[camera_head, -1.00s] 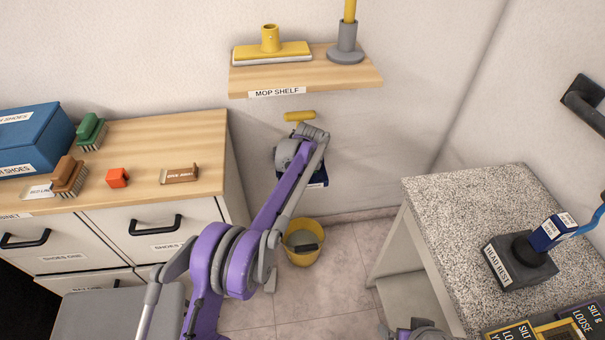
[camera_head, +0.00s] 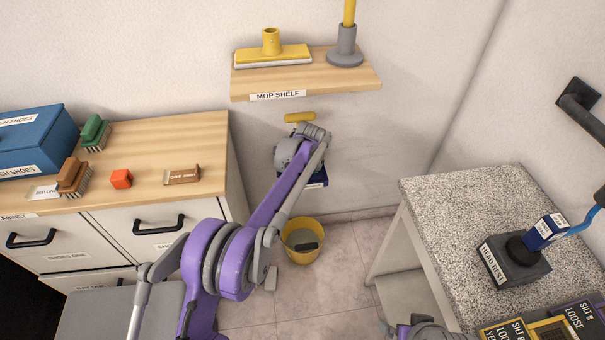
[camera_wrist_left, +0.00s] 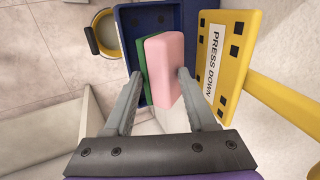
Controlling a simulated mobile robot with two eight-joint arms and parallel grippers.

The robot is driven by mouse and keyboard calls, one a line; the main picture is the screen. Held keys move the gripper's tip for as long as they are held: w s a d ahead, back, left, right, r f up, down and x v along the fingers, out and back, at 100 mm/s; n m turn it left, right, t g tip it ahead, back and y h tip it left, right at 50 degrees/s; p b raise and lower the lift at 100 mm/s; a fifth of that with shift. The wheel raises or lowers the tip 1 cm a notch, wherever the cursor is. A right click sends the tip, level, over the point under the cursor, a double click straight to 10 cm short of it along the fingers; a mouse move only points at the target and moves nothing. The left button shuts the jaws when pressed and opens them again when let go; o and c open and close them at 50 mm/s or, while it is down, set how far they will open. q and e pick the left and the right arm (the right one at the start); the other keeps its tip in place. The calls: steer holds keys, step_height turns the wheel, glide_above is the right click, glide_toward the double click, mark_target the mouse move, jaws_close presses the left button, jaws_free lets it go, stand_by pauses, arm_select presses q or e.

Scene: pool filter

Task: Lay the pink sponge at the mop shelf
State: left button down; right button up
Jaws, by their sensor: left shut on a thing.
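The pink sponge (camera_wrist_left: 166,66) is between the two fingers of my left gripper (camera_wrist_left: 160,80), which is shut on it. A green layer (camera_wrist_left: 141,66) shows along its left side; I cannot tell whether it belongs to the sponge. A blue tray-like thing (camera_wrist_left: 129,20) lies behind the sponge in the left wrist view. In the head view my left arm's end hides the sponge and the fingers, below the mop shelf (camera_head: 350,80). The shelf is a wooden board on the wall, labelled MOP SHELF.
The shelf holds a yellow mop head (camera_head: 275,55) and a grey-based pole (camera_head: 345,45), with a bare gap between. A yellow PRESS DOWN plate (camera_wrist_left: 232,55) is right of the sponge. A yellow bucket (camera_head: 303,252) stands below. A cabinet (camera_head: 190,130) and a speckled counter (camera_head: 440,210) flank the space.

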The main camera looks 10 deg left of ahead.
arm_select(q)
steer(key=s+d+r+p, duration=0.2)
steer(key=s+r, duration=0.3)
steer(key=s, duration=0.3)
steer(key=shift+s+d+r+p, duration=0.35)
steer(key=shift+d+r+p, duration=0.05)
steer(key=shift+p, duration=0.15)
stand_by(0.6)
